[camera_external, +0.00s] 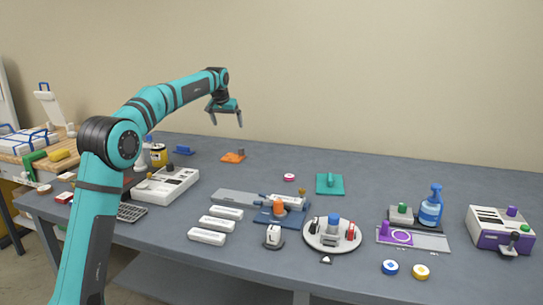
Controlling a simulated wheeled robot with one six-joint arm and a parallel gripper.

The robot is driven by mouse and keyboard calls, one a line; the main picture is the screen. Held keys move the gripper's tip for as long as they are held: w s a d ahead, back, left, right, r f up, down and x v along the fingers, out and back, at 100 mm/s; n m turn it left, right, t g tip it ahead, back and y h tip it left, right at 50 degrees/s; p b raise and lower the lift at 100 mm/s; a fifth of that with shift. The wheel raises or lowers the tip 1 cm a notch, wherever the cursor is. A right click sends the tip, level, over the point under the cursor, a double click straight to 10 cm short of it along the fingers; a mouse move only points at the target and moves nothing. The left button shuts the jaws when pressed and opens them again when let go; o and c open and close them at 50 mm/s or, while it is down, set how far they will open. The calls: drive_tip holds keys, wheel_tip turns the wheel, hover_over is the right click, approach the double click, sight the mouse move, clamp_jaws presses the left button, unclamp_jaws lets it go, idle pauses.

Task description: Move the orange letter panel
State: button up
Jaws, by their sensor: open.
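The orange letter panel (233,157) lies flat toward the back left of the grey table, with a small raised knob on it. My gripper (226,119) hangs in the air above the back of the table, higher in the picture than the panel. Its fingers are spread apart and hold nothing. The gripper and the panel are clearly apart. Fine detail on the panel is too small to read.
A teal panel (329,184) lies right of the orange one, with a small pink roll (289,177) between. A white machine (168,185) stands front left of the orange panel. A blue block (183,150) is to its left. The back right table is clear.

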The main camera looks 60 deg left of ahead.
sight(236, 155)
drive_tip(key=x, duration=1.7)
drive_tip(key=shift+f, duration=0.25)
drive_tip(key=c, duration=1)
drive_tip(key=shift+s+a, duration=3.25)
drive_tip(key=shift+s, duration=0.1)
drive_tip(key=o, duration=1)
